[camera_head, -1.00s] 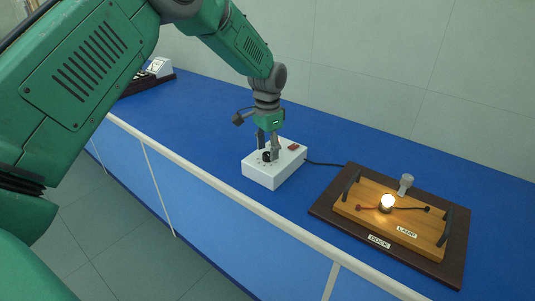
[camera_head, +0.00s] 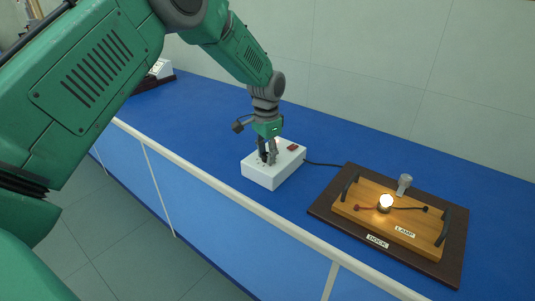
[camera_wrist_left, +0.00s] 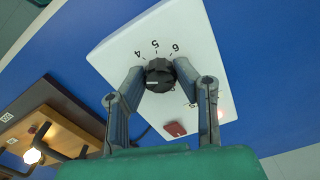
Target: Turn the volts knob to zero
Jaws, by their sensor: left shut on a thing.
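The volts knob (camera_wrist_left: 159,76) is a black ribbed dial on the top of a white box (camera_head: 262,176). In the left wrist view the numbers 4, 5 and 6 show beside it, and other marks are hidden by the fingers. A pale pointer line shows on the knob. My left gripper (camera_head: 268,158) comes down from above and is shut on the knob, one finger on each side. In the head view the fingers mostly hide the knob. My right gripper is not in view.
A red switch (camera_head: 293,148) sits on the box top. A cable runs to the lit lamp (camera_head: 385,203) on a wooden board (camera_head: 407,239), set on a dark dock (camera_head: 324,208). Blue bench (camera_head: 215,125) is clear around the box.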

